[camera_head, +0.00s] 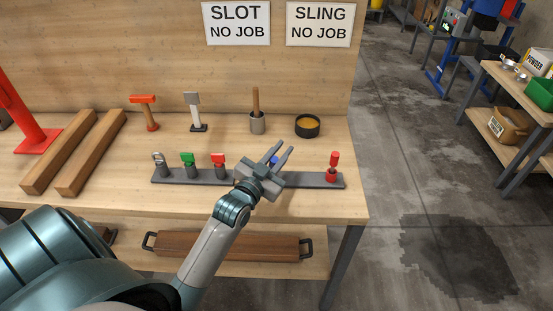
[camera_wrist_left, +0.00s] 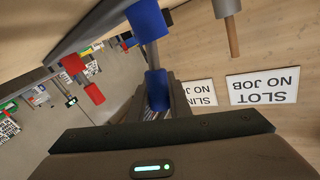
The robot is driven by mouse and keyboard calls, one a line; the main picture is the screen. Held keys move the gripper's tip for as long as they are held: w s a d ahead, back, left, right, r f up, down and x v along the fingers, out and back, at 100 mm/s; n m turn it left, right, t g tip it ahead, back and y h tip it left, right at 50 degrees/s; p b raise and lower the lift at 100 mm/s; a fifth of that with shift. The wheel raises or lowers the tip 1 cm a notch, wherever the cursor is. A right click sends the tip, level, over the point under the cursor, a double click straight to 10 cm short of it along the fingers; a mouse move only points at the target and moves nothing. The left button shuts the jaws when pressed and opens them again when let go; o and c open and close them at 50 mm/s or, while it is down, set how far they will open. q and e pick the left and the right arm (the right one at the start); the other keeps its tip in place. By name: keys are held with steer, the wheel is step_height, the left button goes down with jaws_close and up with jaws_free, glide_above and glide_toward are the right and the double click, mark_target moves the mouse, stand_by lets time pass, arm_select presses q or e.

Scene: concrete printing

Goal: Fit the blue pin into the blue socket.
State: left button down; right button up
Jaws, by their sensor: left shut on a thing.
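My left gripper (camera_head: 286,150) is over the right half of the grey rail (camera_head: 312,180) on the bench. It is shut on the blue pin's head (camera_head: 274,160), which also shows between the fingers in the left wrist view (camera_wrist_left: 156,90). The pin's grey shaft (camera_wrist_left: 152,54) runs from the head toward the blue socket (camera_wrist_left: 147,20). The shaft's end meets the socket's edge in that view; how deep it sits, I cannot tell. In the head view my gripper hides the socket. My right gripper is not in view.
A red pin (camera_head: 334,160) stands at the rail's right end. Silver (camera_head: 158,158), green (camera_head: 188,159) and red (camera_head: 219,160) topped pieces stand to the left.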

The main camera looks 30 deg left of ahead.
arm_select(q)
steer(key=shift+r, duration=0.1)
